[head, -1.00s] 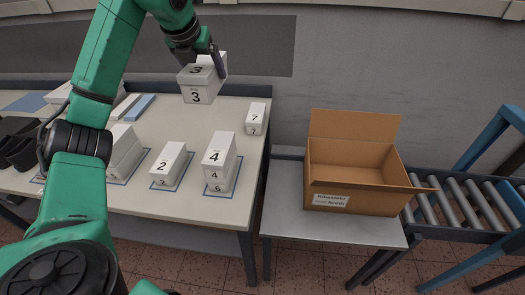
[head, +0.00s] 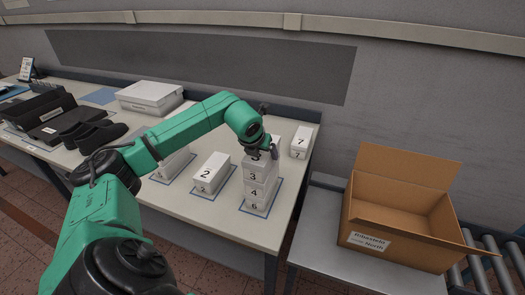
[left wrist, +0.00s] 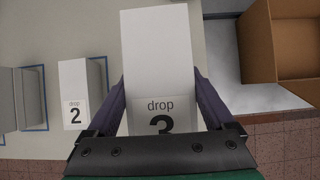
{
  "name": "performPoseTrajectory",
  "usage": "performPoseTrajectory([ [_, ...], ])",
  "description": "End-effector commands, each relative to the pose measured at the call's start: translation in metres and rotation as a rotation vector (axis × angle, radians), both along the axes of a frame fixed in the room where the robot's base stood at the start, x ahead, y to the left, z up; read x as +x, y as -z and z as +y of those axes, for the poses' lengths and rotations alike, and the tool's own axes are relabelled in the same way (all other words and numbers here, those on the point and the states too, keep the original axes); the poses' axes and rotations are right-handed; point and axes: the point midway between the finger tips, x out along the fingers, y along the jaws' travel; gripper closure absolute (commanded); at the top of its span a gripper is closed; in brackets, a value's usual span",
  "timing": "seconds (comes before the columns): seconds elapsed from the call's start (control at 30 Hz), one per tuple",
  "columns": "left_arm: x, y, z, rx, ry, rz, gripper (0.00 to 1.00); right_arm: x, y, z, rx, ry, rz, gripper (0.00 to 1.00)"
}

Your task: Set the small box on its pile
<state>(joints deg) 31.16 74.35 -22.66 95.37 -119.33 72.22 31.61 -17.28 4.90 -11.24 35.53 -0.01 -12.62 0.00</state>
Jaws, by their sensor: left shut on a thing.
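The small white box marked 3 (head: 261,172) is held in my left gripper (head: 262,152), with one finger on each side. It fills the middle of the left wrist view (left wrist: 158,60), where its label reads "drop 3". In the head view it is lined up over the pile of white boxes marked 4 (head: 256,192) and 6 (head: 256,207), which stands in a blue outline on the table. Box 3 looks very close to or touching the top of box 4; I cannot tell which. My right gripper is not in view.
A pile topped by a box marked 2 (head: 209,172) stands to the left. A pile marked 7 (head: 301,140) stands behind right, near the table (head: 215,218) edge. An open cardboard carton (head: 400,225) sits on a grey side table at right, beside rollers.

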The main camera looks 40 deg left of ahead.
Motion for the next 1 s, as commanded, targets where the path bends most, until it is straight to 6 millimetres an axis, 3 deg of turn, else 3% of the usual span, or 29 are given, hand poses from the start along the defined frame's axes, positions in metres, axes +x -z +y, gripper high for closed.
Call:
performPoseTrajectory([
  [0.27, 0.0, 0.004, 0.0, 0.001, 0.0, -0.002, 0.79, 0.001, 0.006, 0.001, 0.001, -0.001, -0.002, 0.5],
  [0.3, 0.0, 0.003, 0.0, 0.0, 0.0, -0.001, 0.01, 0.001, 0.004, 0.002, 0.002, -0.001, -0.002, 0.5],
  [0.6, 0.0, -0.003, 0.0, 0.001, -0.001, -0.001, 0.0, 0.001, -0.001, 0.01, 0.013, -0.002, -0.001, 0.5],
  [0.67, -0.003, -0.006, 0.0, 0.003, -0.001, -0.002, 0.0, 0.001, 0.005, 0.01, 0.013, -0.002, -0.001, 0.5],
  [1.0, -0.048, -0.077, -0.016, 0.005, -0.001, -0.005, 0.0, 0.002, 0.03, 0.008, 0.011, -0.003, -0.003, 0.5],
])
